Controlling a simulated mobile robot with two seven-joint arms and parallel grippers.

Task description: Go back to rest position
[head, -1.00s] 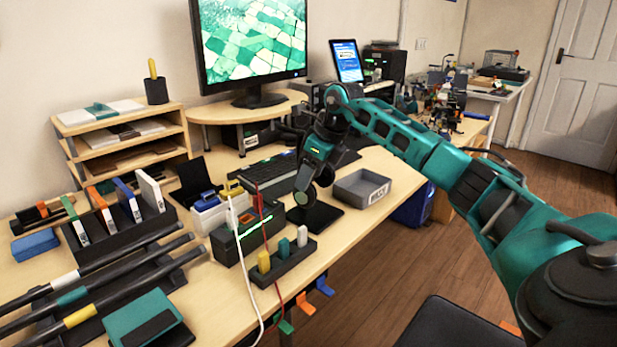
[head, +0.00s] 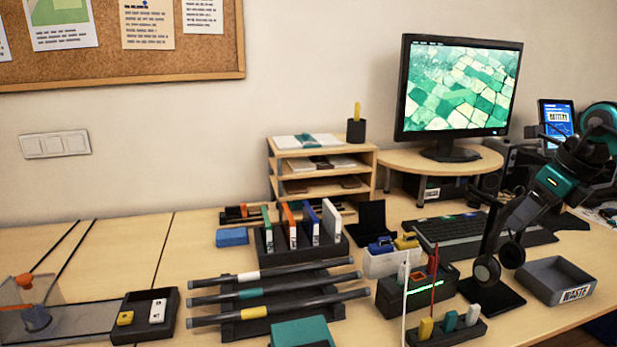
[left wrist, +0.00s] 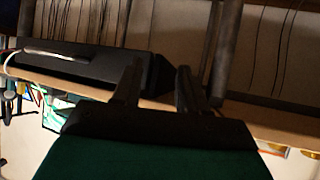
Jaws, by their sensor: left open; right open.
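My right gripper (head: 520,218) is in the head view at the right, pointing down beside a dark stand with round pads (head: 488,268), close to the grey waste tray (head: 556,279). Its dark fingers blend into the stand, so I cannot tell whether they touch; I see nothing held. My left gripper is outside the head view. In the left wrist view its two dark fingers (left wrist: 158,80) stand apart with nothing between them.
A black box with a green light strip (head: 418,290), coloured plugs in a holder (head: 447,329) and a keyboard (head: 455,228) lie left of the right gripper. A monitor (head: 460,88) stands behind. A dark bar-shaped device (left wrist: 85,65) shows beyond the left fingers.

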